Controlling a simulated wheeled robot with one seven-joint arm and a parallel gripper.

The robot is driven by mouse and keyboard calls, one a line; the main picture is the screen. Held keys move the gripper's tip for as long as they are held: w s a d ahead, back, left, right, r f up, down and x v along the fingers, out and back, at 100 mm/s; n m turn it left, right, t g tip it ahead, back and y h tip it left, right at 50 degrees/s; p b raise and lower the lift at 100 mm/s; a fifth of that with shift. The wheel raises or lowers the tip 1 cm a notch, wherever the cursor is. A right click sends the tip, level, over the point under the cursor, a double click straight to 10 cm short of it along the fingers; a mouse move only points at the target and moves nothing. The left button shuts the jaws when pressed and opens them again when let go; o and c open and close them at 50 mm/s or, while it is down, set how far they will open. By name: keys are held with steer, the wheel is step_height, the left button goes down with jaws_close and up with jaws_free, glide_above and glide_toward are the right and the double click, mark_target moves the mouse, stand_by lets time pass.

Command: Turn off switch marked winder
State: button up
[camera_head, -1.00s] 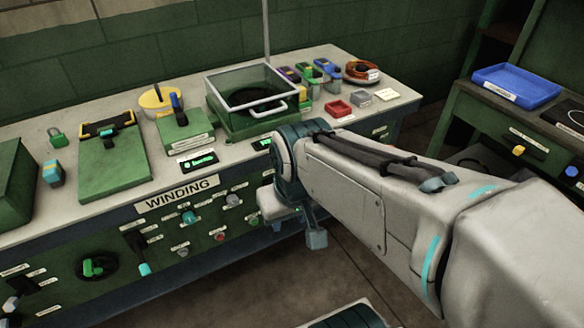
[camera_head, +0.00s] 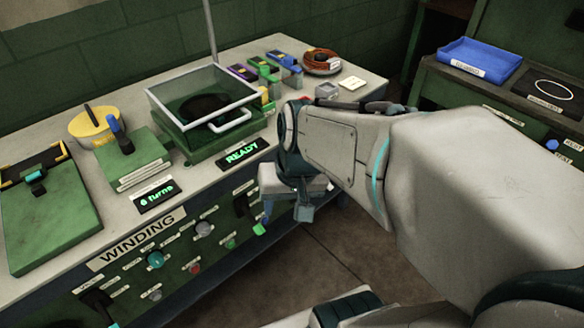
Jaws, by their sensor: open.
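The panel (camera_head: 180,284) on the front of the bench marked WINDING carries knobs, buttons and levers with small labels. I cannot read which one says winder. A teal knob (camera_head: 155,260), a grey knob (camera_head: 204,229), a red button (camera_head: 195,268) and a green button (camera_head: 231,243) show there. A lever with a bright green tip (camera_head: 259,228) is at the panel's right, and a dark lever (camera_head: 97,299) is at the lower left. My gripper (camera_head: 286,212) is open and points down in front of the panel's right end, just right of the green-tipped lever. No contact is clear.
The bench top holds a clear-lidded box (camera_head: 203,98), displays reading "6 turns" (camera_head: 157,194) and READY (camera_head: 240,153), and a green box (camera_head: 130,155). A blue tray (camera_head: 480,58) sits on the side bench at right. Open floor (camera_head: 330,238) lies below my arm.

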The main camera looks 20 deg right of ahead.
steer(key=w+d+f+m+t+y+b, duration=0.1)
steer(key=w+f+m+y+b, duration=0.1)
steer(key=w+f+m+b, duration=0.35)
steer(key=w+d+f+m+y+b, duration=0.2)
steer(key=w+f+m+b, duration=0.1)
steer(key=f, duration=0.6)
steer(key=w+d+f+m+t+y+b, duration=0.1)
steer(key=w+f+m+y+b, duration=0.1)
steer(key=w+f+m+b, duration=0.35)
steer(key=w+d+f+m+t+h+b, duration=0.1)
steer(key=w+d+f+m+t+b, duration=0.25)
steer(key=d+f+m, duration=0.55)
steer(key=w+d+f+m+t+h+b, duration=0.2)
steer(key=d+f+m+t+b, duration=0.3)
steer(key=d+f, duration=0.75)
steer(key=b+x, duration=0.1)
steer(key=x, duration=0.3)
steer(key=a+b+x, duration=0.1)
steer(key=x, duration=0.4)
steer(key=b+x, duration=0.1)
steer(key=x, duration=0.4)
steer(key=shift+s+a+f+b, duration=0.15)
steer(key=shift+s+a+b, duration=0.05)
steer(key=shift+a+b, duration=0.1)
steer(key=c, duration=1)
